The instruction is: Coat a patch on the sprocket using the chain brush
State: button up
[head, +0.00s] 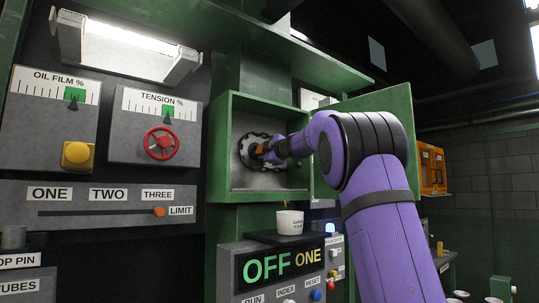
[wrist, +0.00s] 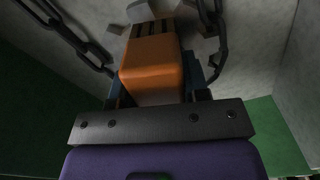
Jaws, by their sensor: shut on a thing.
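The sprocket (head: 256,150) is a dark toothed wheel with chain on the back wall inside an open green cabinet in the head view. My gripper (head: 270,150) reaches into the cabinet in front of it. It is shut on the orange handle of the chain brush (wrist: 153,68), which fills the middle of the wrist view. The brush's dark, slatted head points toward the sprocket. Dark chain links (wrist: 75,35) hang to the left and right of the brush. I cannot tell whether the bristles touch the sprocket, and its face is partly hidden by my gripper.
The cabinet's green door (head: 370,130) stands open on the right, behind my arm. A white cup (head: 289,221) stands below the cabinet, above a panel reading OFF ONE (head: 280,266). Gauges, a yellow button (head: 77,154) and a red handwheel (head: 161,143) are on the left.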

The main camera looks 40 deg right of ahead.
jog(key=shift+a, duration=3.95)
jog(key=shift+s+r, duration=0.1)
jog(key=shift+r, duration=0.75)
jog(key=shift+d, duration=2.05)
jog(key=shift+w+d, duration=0.2)
jog(key=shift+d, duration=3.5)
jog(key=shift+r, duration=0.8)
jog(key=shift+a, duration=0.6)
jog(key=shift+s+a, duration=0.15)
jog(key=shift+a, duration=2.4)
jog(key=shift+s+a, duration=0.1)
jog(key=shift+a, duration=2.4)
